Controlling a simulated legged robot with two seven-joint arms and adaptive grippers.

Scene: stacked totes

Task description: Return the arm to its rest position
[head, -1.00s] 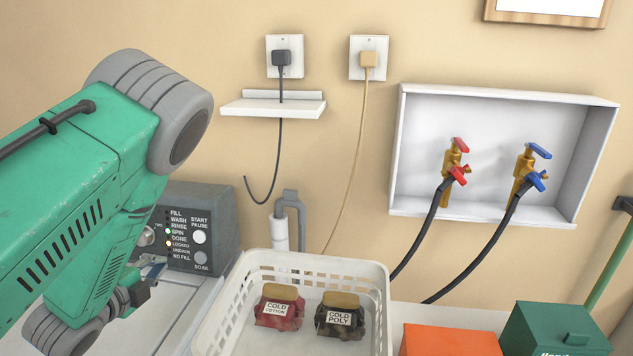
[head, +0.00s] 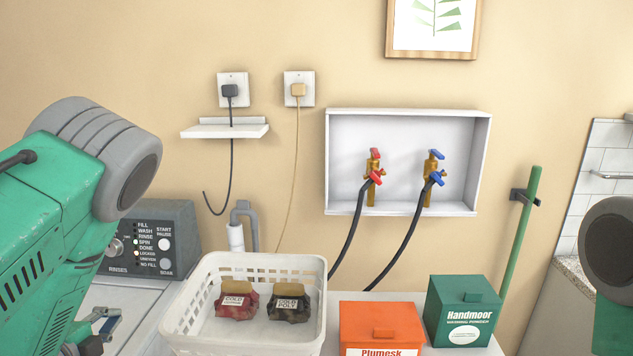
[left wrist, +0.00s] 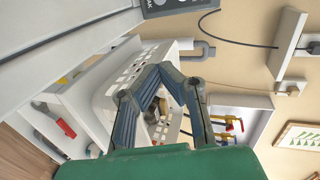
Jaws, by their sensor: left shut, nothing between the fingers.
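My green and grey left arm fills the left side of the head view, in front of the control panel. My left gripper (head: 106,322) shows only partly at the lower left, beside the arm, above the white machine top. In the left wrist view its blue-grey fingers (left wrist: 163,70) come together at the tips with nothing held. There, the white basket (left wrist: 108,88) lies behind the fingers. In the head view the gripper is apart from and left of the basket (head: 250,340). My right gripper is not in view; only part of my right arm shows at the right edge.
The basket holds a red bundle (head: 237,306) and a dark bundle (head: 289,308). An orange box (head: 380,325) and a green box (head: 460,310) stand to its right. A wall box (head: 408,210) holds two taps with hoses. A shelf (head: 225,130) and cords hang behind.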

